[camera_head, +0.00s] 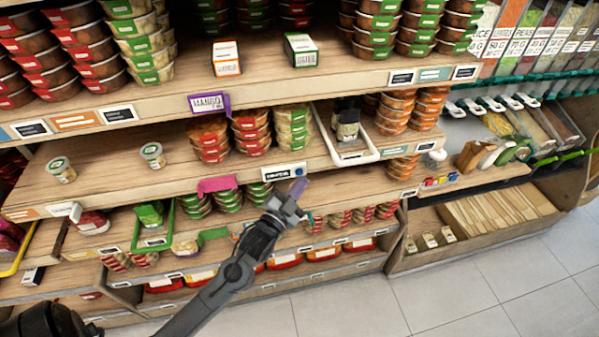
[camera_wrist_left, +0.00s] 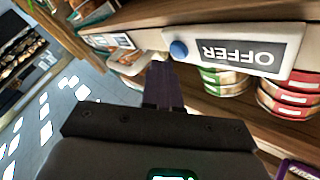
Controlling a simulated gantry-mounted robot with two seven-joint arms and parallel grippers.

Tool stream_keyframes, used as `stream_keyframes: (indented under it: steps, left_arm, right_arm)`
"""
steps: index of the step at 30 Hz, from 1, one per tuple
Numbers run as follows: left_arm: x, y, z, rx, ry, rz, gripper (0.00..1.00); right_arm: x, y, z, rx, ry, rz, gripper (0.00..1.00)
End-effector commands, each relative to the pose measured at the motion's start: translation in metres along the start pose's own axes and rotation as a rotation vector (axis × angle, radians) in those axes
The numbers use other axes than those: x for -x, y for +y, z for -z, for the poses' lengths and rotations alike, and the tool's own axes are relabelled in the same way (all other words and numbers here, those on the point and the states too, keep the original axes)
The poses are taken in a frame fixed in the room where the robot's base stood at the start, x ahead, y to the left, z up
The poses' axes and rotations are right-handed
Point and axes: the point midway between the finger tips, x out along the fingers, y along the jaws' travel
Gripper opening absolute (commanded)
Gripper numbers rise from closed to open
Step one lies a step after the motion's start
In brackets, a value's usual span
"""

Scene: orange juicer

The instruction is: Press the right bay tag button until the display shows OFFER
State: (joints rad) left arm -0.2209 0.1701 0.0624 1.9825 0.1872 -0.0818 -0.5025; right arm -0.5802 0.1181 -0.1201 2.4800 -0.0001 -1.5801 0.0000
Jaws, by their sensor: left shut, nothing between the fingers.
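The bay tag (camera_head: 284,172) is a white-framed plate on the front edge of the middle shelf. Its display is too small to read in the head view. In the left wrist view the tag's dark display (camera_wrist_left: 243,53) reads OFFER, seen upside down. Its round blue button (camera_wrist_left: 179,49) is at one end of the plate and also shows in the head view (camera_head: 300,171). My left gripper (camera_head: 300,187) is shut and empty, its purplish fingertips (camera_wrist_left: 160,68) just below the button. They appear apart from it, though the exact gap is hard to judge. My right gripper is not in view.
Stacked food tubs (camera_head: 251,132) stand on the shelf above the tag, beside a white tray (camera_head: 345,156) with a jar. Striped tubs (camera_head: 228,200) fill the lower shelf near my left gripper. A pink cloth-like piece (camera_head: 217,185) hangs left of the tag. The floor (camera_head: 450,290) is clear.

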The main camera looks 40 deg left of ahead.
Motion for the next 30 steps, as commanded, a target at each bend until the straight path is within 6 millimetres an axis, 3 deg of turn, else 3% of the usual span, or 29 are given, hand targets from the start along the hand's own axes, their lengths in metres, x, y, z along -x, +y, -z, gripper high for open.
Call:
stream_keyframes:
  steps: [8, 21, 30]
  left_arm:
    - [0.005, 0.004, 0.005, 0.001, 0.0, -0.002, 0.0]
    - [0.032, 0.023, 0.025, 0.001, 0.0, -0.001, 0.0]
    - [0.035, 0.025, 0.026, 0.0, 0.001, 0.0, 0.0]
  right_arm:
    - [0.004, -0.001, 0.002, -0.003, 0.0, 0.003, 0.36]
    - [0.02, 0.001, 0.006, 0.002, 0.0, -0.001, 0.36]
    - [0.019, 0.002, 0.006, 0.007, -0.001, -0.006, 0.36]
